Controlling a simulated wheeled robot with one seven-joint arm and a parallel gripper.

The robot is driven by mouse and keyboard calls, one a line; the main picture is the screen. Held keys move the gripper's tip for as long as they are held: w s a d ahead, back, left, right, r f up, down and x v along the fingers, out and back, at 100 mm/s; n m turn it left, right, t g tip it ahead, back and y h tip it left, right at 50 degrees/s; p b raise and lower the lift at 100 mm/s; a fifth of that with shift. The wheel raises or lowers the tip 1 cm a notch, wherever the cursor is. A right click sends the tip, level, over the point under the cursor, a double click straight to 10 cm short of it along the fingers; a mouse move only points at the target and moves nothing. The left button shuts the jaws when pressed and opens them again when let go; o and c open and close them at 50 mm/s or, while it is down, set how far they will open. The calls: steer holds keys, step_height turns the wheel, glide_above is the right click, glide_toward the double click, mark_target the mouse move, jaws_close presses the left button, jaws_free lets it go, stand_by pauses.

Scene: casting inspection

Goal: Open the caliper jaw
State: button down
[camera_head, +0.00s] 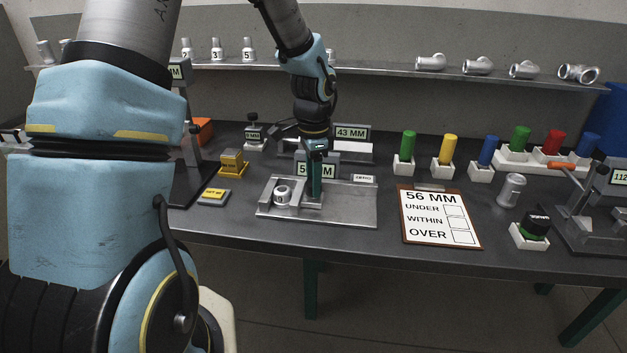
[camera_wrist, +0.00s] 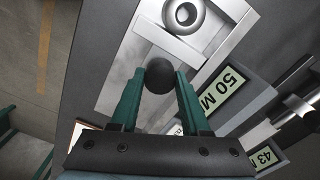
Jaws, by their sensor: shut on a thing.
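The caliper (camera_head: 350,207) is a flat metal plate with raised jaws, standing on the dark bench. Its display (camera_wrist: 226,92) reads 50 MM in the wrist view; my gripper partly hides it in the head view. A small ring-shaped metal casting (camera_head: 282,194) sits on the left part of the plate; it also shows at the top of the wrist view (camera_wrist: 184,14). My gripper (camera_head: 314,193) points down over the plate, with green fingers shut on a round black knob (camera_wrist: 159,76) of the caliper jaw. Whether the casting touches both jaws is unclear.
A clipboard (camera_head: 440,240) marked 56 MM with UNDER, WITHIN and OVER boxes lies to the right. Another gauge with a 43 MM display (camera_head: 351,133) stands behind. Coloured cylinders in white holders (camera_head: 404,168) stand back right. A yellow block (camera_head: 232,164) is left.

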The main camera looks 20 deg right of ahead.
steer(key=shift+s, duration=0.1)
steer(key=d, duration=0.1)
steer(key=s+d, duration=0.1)
steer(key=d, duration=0.1)
steer(key=s+d, duration=0.1)
steer(key=d, duration=0.1)
steer(key=shift+s+d, duration=0.2)
steer(key=shift+d, duration=0.05)
steer(key=shift+c, duration=1.9)
jaws_free()
step_height(320, 180, up, 11)
steer(key=b, duration=0.1)
steer(key=shift+f, duration=0.1)
